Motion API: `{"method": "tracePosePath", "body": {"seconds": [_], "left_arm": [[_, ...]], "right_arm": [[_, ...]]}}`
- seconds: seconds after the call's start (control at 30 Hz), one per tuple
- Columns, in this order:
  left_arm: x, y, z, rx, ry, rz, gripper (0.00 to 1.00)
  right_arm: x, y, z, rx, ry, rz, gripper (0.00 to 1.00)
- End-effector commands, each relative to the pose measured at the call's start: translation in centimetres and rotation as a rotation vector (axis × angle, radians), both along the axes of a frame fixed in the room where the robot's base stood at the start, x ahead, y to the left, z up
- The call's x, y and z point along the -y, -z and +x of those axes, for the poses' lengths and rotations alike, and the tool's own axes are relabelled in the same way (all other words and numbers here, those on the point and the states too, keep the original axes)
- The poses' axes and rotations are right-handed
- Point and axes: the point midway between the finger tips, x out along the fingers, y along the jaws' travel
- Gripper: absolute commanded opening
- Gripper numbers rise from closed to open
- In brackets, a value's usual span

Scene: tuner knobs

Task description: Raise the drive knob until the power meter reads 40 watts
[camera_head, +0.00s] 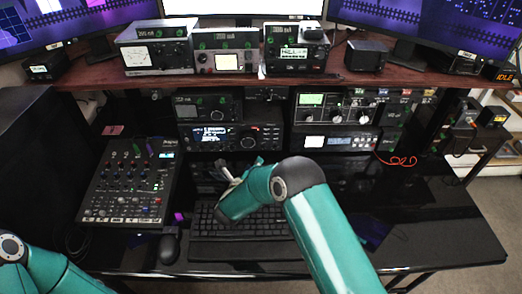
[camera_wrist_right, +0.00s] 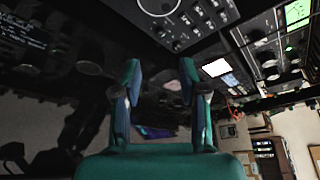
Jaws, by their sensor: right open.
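My right gripper (camera_head: 230,174) is above the back of the keyboard, in front of the lower radios; it is open and empty. In the right wrist view its two fingers (camera_wrist_right: 160,82) stand apart with nothing between them. A radio with a blue-lit display (camera_head: 228,137) and a large round knob (camera_head: 247,141) stands behind it. A tuner with a green-lit meter (camera_head: 312,100) and several knobs is to its right. A white-faced meter (camera_head: 135,56) is on the upper shelf. I cannot tell which knob is the drive knob or read any wattage. My left gripper is out of view.
A mixer (camera_head: 128,190) lies left on the black desk, with a mouse (camera_head: 169,248) beside the keyboard (camera_head: 275,246). Several devices stand on the brown shelf (camera_head: 235,83) overhead. A red cord (camera_head: 397,160) hangs at right. The desk's right front (camera_head: 440,240) is clear.

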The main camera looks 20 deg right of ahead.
Motion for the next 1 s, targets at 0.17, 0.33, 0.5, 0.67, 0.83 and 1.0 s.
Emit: {"method": "tracePosePath", "body": {"seconds": [0.17, 0.33, 0.5, 0.67, 0.83, 1.0], "left_arm": [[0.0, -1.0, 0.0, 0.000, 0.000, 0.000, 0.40], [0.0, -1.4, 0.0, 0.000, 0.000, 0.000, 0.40], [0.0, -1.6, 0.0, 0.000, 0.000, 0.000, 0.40], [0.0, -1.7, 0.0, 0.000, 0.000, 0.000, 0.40], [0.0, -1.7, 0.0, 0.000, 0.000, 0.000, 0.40], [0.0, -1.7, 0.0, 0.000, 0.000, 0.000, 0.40]], "right_arm": [[2.1, 0.9, 3.3, 0.000, 0.002, 0.000, 0.42], [3.7, 1.8, 5.8, 0.000, 0.001, 0.001, 0.42], [4.7, 2.3, 7.4, 0.001, -0.001, 0.001, 0.42], [5.1, 2.5, 8.1, 0.000, -0.003, 0.000, 0.42], [5.2, 2.6, 8.3, 0.000, -0.004, 0.000, 0.42], [5.1, 2.6, 8.3, -0.001, -0.004, 0.000, 0.41]]}}
